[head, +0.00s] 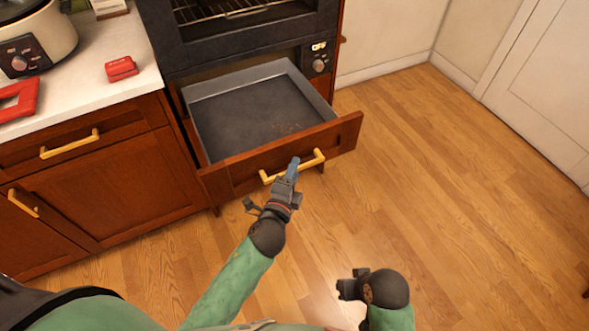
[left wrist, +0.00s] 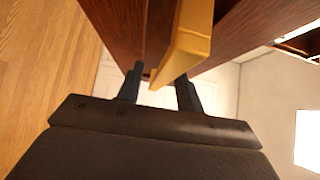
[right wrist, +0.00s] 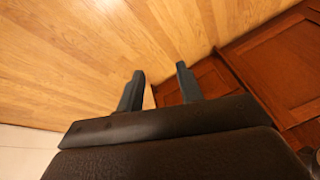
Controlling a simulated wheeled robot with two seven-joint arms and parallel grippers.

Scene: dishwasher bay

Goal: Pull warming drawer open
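The warming drawer (head: 337,134) under the oven is pulled well out, and its grey inside (head: 235,115) shows, empty but for some reddish-brown specks. Its wooden front carries a gold bar handle (head: 314,161). My left gripper (head: 293,166) is at the middle of this handle. In the left wrist view the handle (left wrist: 188,45) reaches down between the two fingers (left wrist: 160,84), which stand apart; I cannot tell whether they touch it. My right gripper (head: 345,284) is low over the floor, away from the drawer. In the right wrist view its fingers (right wrist: 157,80) are apart and empty.
The oven (head: 240,30) is above the drawer. Left of it, a cabinet with gold handles (head: 70,144) carries a white counter (head: 90,65) with a cooker (head: 35,35) and red items (head: 121,68). The wood floor (head: 450,200) to the right is clear.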

